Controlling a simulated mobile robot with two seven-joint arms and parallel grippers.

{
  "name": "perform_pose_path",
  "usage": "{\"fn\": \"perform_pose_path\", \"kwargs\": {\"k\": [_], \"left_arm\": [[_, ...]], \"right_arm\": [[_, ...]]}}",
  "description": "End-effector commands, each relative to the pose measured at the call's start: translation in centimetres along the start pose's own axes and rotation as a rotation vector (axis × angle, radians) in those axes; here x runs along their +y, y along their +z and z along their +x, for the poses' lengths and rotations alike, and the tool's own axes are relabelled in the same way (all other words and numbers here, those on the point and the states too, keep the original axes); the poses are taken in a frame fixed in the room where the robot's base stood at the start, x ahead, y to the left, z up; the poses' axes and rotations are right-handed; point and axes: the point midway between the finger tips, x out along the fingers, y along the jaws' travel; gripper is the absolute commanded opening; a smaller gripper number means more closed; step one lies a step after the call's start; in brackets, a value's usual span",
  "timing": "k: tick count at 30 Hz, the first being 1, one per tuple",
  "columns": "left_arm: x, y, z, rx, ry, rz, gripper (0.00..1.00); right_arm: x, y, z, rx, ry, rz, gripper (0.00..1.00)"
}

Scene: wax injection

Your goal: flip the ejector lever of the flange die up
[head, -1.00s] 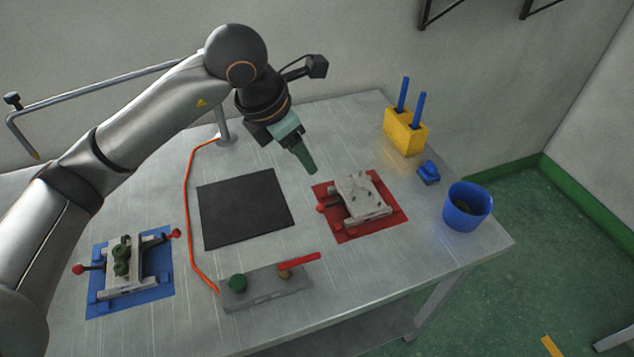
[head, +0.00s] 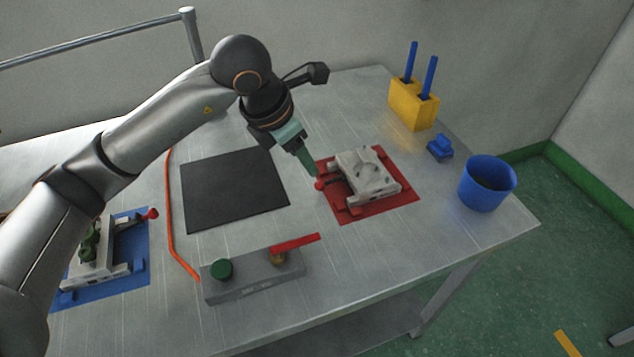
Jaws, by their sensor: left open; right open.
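A grey die (head: 368,174) lies on a red mat (head: 378,211) on the table's right half. A short lever with a red ball knob (head: 320,184) sticks out at its left side, low near the mat. A second die (head: 100,269) with green parts on top sits on a blue mat (head: 135,240) at left, partly hidden by my arm. Its visible lever has a red knob (head: 152,213). Which die is the flange die, I cannot tell for sure. My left gripper (head: 313,173) is open, green fingertips pointing down, just above the red-mat die's knob; contact is unclear. My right gripper is out of view.
A grey block (head: 250,282) with a green button and red handle stands at the front. A black mat (head: 235,190) lies mid-table. A yellow holder (head: 412,108), a small blue part (head: 440,149) and a blue cup (head: 487,184) stand at right.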

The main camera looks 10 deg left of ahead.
Motion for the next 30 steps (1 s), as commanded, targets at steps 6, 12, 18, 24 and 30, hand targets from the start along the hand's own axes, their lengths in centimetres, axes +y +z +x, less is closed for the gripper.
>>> {"fn": "perform_pose_path", "kwargs": {"k": [6,12,18,24,30], "left_arm": [[-0.1,-0.1,4.6,0.004,-0.004,-0.002,0.56],[-0.1,-0.1,8.2,0.004,-0.003,-0.002,0.56],[-0.1,0.0,10.2,0.001,-0.001,-0.001,0.56],[0.0,0.0,10.7,0.001,0.001,0.0,0.56],[0.0,0.0,10.6,0.001,0.0,0.0,0.51]], "right_arm": [[0.0,-0.2,-0.1,0.002,0.0,-0.002,0.5],[0.1,0.0,-0.1,-0.003,0.003,-0.002,0.5],[0.4,0.3,0.0,-0.009,0.007,-0.002,0.5],[0.4,0.4,0.0,-0.009,0.008,-0.002,0.5],[0.4,0.4,0.0,-0.009,0.008,-0.002,0.5]]}}
